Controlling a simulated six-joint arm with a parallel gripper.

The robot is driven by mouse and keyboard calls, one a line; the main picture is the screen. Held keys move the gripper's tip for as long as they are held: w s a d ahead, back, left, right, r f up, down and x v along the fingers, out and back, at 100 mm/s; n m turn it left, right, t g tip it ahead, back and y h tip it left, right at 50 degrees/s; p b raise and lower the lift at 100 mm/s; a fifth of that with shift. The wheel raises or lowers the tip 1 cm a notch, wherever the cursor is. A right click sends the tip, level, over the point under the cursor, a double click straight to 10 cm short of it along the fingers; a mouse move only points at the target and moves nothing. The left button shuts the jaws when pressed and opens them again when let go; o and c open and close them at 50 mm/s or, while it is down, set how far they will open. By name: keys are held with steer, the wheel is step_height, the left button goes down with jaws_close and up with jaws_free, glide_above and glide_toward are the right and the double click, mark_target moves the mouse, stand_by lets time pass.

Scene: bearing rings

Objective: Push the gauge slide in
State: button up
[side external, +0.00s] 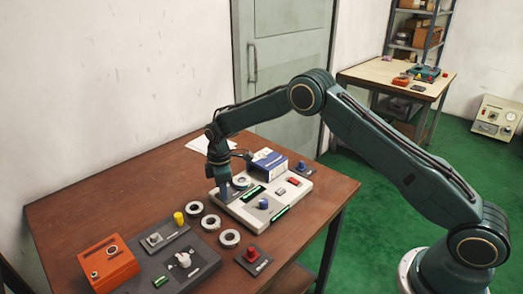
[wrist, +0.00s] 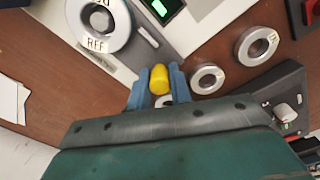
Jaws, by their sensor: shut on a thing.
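My gripper (side external: 225,193) is low at the near-left edge of a white instrument box (side external: 262,207). In the wrist view its blue fingers (wrist: 158,84) are shut on a yellow knob (wrist: 159,79). The knob lies at the end of a grey strip (wrist: 168,48) on the box, which seems to be the gauge slide; the fingers hide how they join. A white lettered dial (wrist: 97,22) is on the same strip. In the side view the fingers hide the held knob.
Bearing rings (side external: 210,223) lie on the brown table (side external: 110,205) close to my gripper. A blue-white carton (side external: 268,163) is behind the box.

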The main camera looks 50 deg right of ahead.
steer(key=shift+d, duration=5.65)
steer(key=shift+o, duration=0.2)
steer(key=shift+d, duration=0.35)
steer(key=o, duration=0.6)
steer(key=shift+o, duration=0.2)
steer(key=shift+a, duration=0.1)
steer(key=shift+a+r, duration=0.1)
